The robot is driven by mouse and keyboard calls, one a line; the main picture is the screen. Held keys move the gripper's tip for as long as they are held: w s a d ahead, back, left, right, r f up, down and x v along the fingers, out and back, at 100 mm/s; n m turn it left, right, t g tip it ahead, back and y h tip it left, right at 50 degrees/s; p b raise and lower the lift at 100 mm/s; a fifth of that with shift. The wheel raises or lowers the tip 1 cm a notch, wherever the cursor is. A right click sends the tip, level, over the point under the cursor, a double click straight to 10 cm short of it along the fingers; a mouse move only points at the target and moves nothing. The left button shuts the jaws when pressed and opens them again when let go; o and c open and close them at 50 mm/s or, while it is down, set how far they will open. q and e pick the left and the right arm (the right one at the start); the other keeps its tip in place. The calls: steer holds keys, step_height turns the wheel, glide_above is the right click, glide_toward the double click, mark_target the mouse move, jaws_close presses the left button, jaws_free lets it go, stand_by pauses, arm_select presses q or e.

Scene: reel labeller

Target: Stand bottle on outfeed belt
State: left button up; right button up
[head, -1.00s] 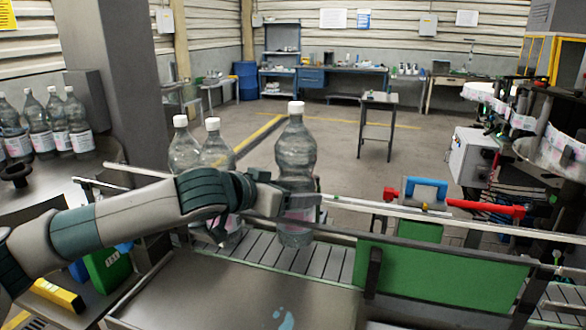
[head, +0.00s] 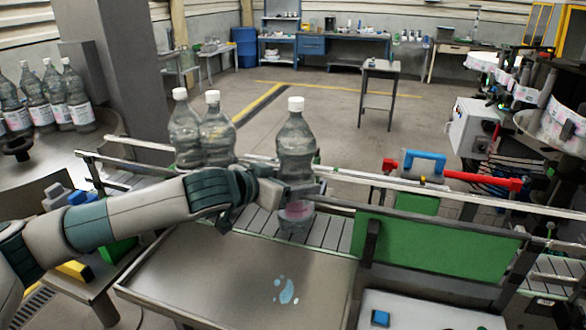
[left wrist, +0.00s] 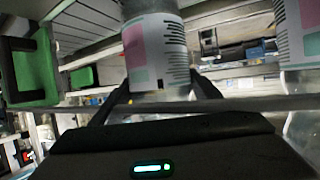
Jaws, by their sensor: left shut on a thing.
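A clear bottle with a white cap (head: 295,135) stands upright over the slatted outfeed belt (head: 334,236). My left gripper (head: 292,192) is shut around its lower body, and a finger covers part of the label. Its base is close to the slats; I cannot tell whether it touches them. In the left wrist view the bottle's pink and green label (left wrist: 155,50) shows between the two fingers. Two more capped bottles (head: 217,135) (head: 185,130) stand upright to the left, behind my arm, which hides the belt near them. My right gripper is not in view.
A guide rail (head: 350,176) runs behind the belt. A green panel (head: 435,243) and front rail border it on the right. A steel plate (head: 240,275) lies in front. Several bottles (head: 60,105) stand on a round table at left. Bare slats show beside the held bottle.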

arm_select(q)
steer(key=shift+r, duration=0.15)
steer(key=o, duration=1.8)
steer(key=shift+f, duration=0.25)
steer(key=shift+s, duration=0.15)
steer(key=shift+r, duration=0.1)
steer(key=shift+s+a+b, duration=0.25)
steer(key=shift+a+b, duration=0.05)
steer(key=shift+b, duration=0.1)
steer(key=b+v, duration=0.4)
steer(key=v, duration=0.7)
steer(key=shift+s+r, duration=0.1)
